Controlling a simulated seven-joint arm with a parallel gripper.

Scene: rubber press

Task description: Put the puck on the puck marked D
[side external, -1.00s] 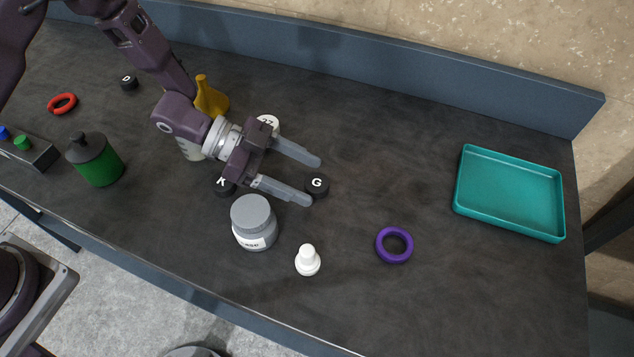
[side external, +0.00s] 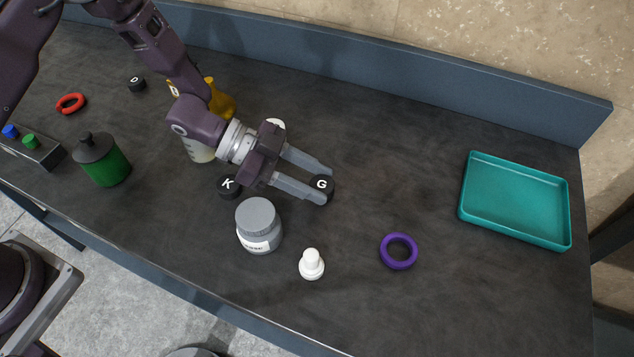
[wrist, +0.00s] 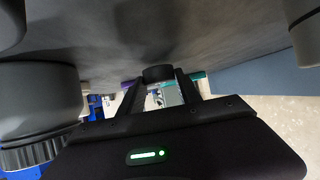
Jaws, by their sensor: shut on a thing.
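My gripper (side external: 320,185) is low over the middle of the table, its fingers pointing right. It is shut on the black puck marked G (side external: 322,186), which sits at the fingertips. In the wrist view the dark puck (wrist: 158,73) shows between the two finger ends. I cannot tell whether it touches the table.
A grey-lidded jar (side external: 259,225) and white stopper (side external: 312,264) stand in front of the gripper. A yellow flask (side external: 221,101) and pale beaker (side external: 199,150) stand near my wrist. A green bottle (side external: 103,160) and red ring (side external: 71,103) are left. A purple ring (side external: 398,251) and teal tray (side external: 515,200) are right.

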